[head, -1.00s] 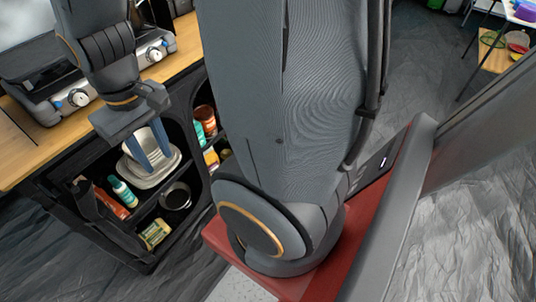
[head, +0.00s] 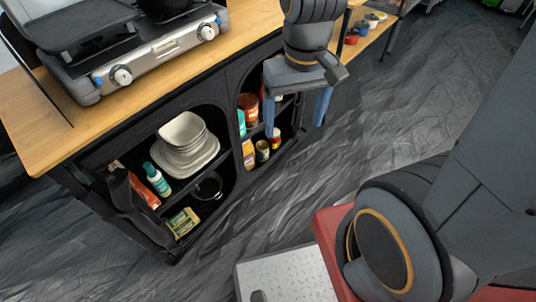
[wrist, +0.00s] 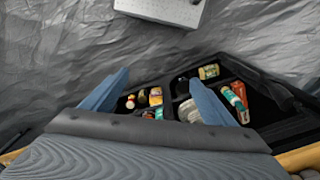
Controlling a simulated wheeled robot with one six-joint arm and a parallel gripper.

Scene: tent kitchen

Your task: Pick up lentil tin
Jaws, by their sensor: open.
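My gripper (head: 295,127) is open and empty, its two blue fingers pointing down in front of the right-hand cubby of the kitchen unit. In the wrist view my gripper (wrist: 160,78) shows its fingers spread apart. On the lower shelf of that cubby stand a dark tin with a yellowish band (head: 262,151) and a yellow-and-red tin (head: 275,138). I cannot read the labels, so I cannot tell which is the lentil tin. The small containers (wrist: 155,97) show between the fingers in the wrist view, apart from them.
A yellow-orange package (head: 248,154) stands beside the tins, and an orange jar (head: 249,108) sits on the shelf above. The left cubby holds stacked dishes (head: 184,145), a teal bottle (head: 159,180) and a dark pot (head: 207,187). A stove (head: 130,60) stands on the wooden counter (head: 60,130).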

